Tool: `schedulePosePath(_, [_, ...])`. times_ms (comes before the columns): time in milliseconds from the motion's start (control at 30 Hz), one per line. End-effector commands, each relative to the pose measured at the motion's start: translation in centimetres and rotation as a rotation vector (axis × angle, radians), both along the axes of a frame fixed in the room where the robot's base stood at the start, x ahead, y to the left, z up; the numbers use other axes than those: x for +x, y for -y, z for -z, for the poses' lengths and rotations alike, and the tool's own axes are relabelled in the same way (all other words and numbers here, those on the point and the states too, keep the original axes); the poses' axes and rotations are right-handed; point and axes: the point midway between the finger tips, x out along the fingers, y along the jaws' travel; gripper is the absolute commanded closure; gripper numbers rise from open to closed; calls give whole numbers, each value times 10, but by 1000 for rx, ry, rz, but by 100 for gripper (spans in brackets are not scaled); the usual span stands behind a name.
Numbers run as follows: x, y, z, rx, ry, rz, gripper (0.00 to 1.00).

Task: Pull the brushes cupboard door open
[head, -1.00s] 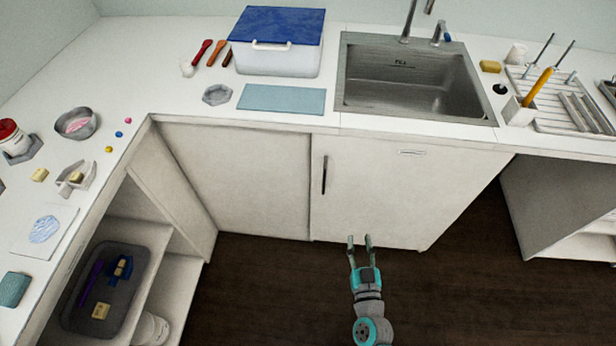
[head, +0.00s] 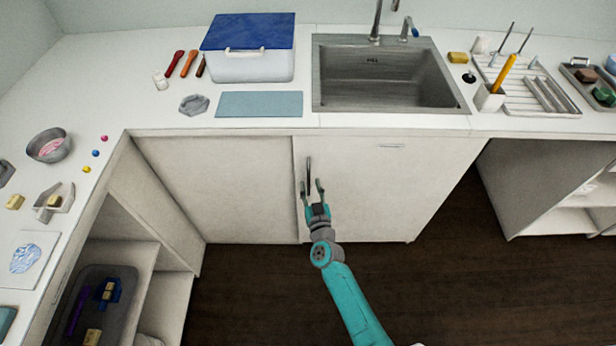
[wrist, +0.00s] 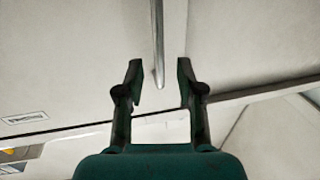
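A white cupboard door (head: 385,190) under the sink is closed. It has a small label, too small to read, near its top and a dark vertical bar handle (head: 308,172) near its left edge. The wrist view shows the door (wrist: 80,60) and the handle (wrist: 158,45) as a grey bar. My gripper (head: 312,184) is open in front of the door at the handle's lower part. In the wrist view its two fingers (wrist: 160,82) stand apart, with the handle's end lined up between them. No finger visibly touches the handle.
The white counter (head: 360,120) overhangs the door, with the sink (head: 385,80) above it. A plain panel (head: 225,185) adjoins on the left. An open shelf with a dark tray (head: 125,285) stands at lower left. The dark floor (head: 450,290) before the door is clear.

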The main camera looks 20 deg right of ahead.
Motion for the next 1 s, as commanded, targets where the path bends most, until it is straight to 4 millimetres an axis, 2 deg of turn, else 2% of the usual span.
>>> schedulePosePath(100, [19,3,-1,-1,1,1,63])
schedulePosePath(300, [38,5,0,0,0,1,63])
schedulePosePath(700, [43,5,0,-1,0,0,63])
schedulePosePath(733, [43,5,0,-1,0,0,68])
schedulePosePath(867, [43,5,0,-1,0,0,100])
schedulePosePath(1000, [43,5,0,-1,0,0,100])
